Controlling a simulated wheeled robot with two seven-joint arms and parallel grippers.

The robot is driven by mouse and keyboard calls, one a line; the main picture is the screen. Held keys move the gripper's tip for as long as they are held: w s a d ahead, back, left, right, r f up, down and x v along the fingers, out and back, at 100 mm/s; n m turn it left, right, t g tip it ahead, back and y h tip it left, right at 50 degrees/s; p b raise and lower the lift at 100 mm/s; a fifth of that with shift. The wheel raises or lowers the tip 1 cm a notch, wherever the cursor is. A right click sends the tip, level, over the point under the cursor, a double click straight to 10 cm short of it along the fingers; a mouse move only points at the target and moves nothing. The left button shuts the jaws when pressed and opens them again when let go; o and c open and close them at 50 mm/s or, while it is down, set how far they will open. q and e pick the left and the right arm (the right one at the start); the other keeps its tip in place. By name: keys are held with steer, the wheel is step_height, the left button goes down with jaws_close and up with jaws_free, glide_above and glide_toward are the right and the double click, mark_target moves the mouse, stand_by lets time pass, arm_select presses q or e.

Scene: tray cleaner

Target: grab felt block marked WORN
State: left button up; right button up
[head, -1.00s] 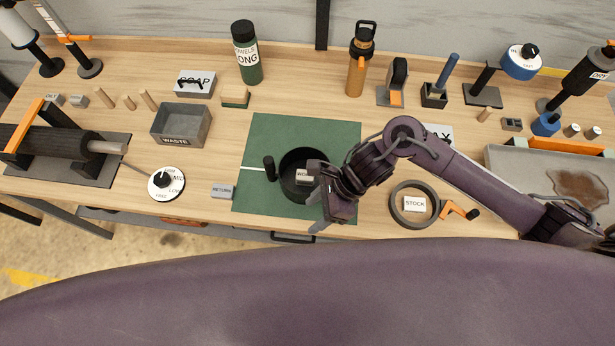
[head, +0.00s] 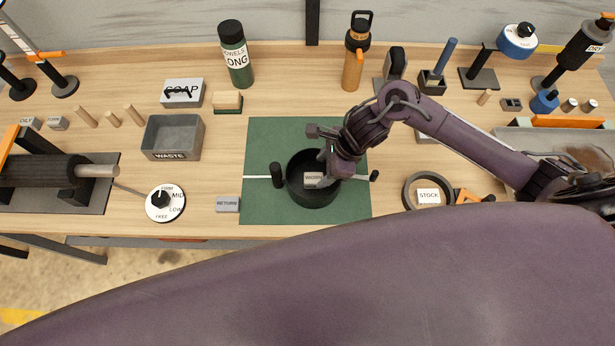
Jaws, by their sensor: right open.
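The felt block marked WORN (head: 313,179) is a small light block lying inside a round black bowl (head: 299,190), its label facing up. The bowl stands on a green mat (head: 262,135). My right gripper (head: 322,145) is over the bowl's upper right side, with its fingers apart. One finger reaches down beside the block and the other is at the upper left, above the bowl's far rim. I cannot tell whether a finger touches the block. My left gripper is not in view.
A ring (head: 409,190) around a STOCK block (head: 429,196) stands right of the mat. A WASTE bin (head: 187,140), a dial (head: 165,203) and a RETURN block (head: 227,204) are to the left. Tall bottles (head: 236,60) stand at the back. Bare wood lies between bin and mat.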

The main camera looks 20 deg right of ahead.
mark_target(314, 177)
steer(key=shift+s+a+f+p, duration=0.15)
steer(key=shift+a+f+p, duration=0.2)
steer(key=shift+f+p, duration=0.25)
steer(key=p+x, duration=0.1)
steer(key=x, duration=0.2)
steer(key=shift+a+f, duration=0.25)
steer(key=shift+a, duration=0.05)
steer(key=shift+a+f, duration=0.15)
steer(key=shift+f, duration=0.25)
steer(key=c, duration=1)
steer(key=shift+c, duration=0.2)
steer(key=shift+r, duration=0.1)
